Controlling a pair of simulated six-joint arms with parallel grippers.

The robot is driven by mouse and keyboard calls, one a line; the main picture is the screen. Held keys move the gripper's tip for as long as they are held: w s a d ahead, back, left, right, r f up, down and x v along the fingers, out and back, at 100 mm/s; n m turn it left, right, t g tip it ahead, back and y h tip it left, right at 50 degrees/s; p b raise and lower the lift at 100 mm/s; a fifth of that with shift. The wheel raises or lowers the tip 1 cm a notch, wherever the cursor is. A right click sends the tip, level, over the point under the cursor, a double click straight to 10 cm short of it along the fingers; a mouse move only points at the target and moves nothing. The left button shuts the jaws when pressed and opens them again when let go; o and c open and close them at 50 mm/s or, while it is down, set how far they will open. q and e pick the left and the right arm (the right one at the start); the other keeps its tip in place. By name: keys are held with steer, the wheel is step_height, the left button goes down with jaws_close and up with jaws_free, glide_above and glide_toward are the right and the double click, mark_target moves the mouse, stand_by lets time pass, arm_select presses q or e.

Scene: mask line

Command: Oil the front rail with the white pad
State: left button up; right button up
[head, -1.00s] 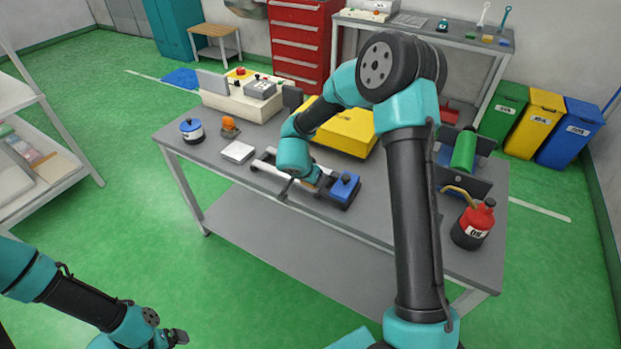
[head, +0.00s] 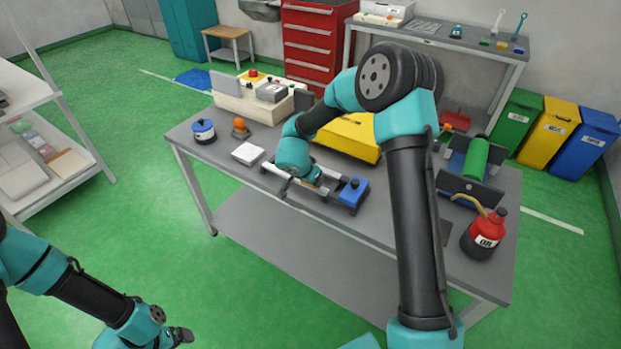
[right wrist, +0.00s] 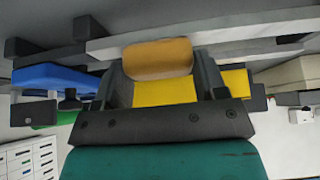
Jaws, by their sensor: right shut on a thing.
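Two parallel rails (head: 330,208) lie at the table's front edge, with a blue block (head: 353,190) at their right end. The front rail shows as a pale bar in the right wrist view (right wrist: 225,44). My right gripper (head: 312,178) is low over the rails, shut on a tan pad (right wrist: 158,58). The pad is close to the pale bar; I cannot tell whether they touch. The held pad looks tan, not white. A flat white square (head: 247,153) lies left of the rails. My left gripper (head: 182,337) hangs off the table at lower left; its jaws are unclear.
A blue-lidded pot (head: 203,131) and an orange-topped item (head: 240,127) stand at the left. A yellow case (head: 350,138) is behind the rails. A red oil can (head: 484,236) and a green roller (head: 475,158) are at the right.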

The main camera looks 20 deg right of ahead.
mark_target(277, 170)
steer(key=shift+w+a+f, duration=0.1)
steer(key=shift+w+a, duration=0.35)
steer(key=shift+w, duration=0.2)
steer(key=shift+w+a+f, duration=0.1)
steer(key=shift+w+a, duration=0.35)
steer(key=shift+w, duration=0.2)
steer(key=shift+w+a, duration=0.1)
steer(key=shift+w+a, duration=0.3)
steer(key=shift+w, duration=0.1)
steer(key=shift+w+a+r, duration=0.1)
steer(key=shift+w+a, duration=0.2)
steer(key=shift+w, duration=0.2)
steer(key=shift+w+a, duration=0.25)
steer(key=shift+w, duration=0.2)
steer(key=shift+w, duration=0.1)
steer(key=shift+w+a+r, duration=0.1)
steer(key=shift+w+a, duration=0.35)
steer(key=shift+w, duration=0.25)
steer(key=shift+w+a+r, duration=0.1)
steer(key=shift+w+a, duration=0.3)
steer(key=shift+w, duration=0.25)
steer(key=shift+w, duration=0.1)
steer(key=shift+w+a+f, duration=0.1)
steer(key=shift+w+a, duration=0.35)
steer(key=shift+w, duration=0.25)
steer(key=shift+w+a, duration=0.45)
steer(key=shift+w, duration=0.2)
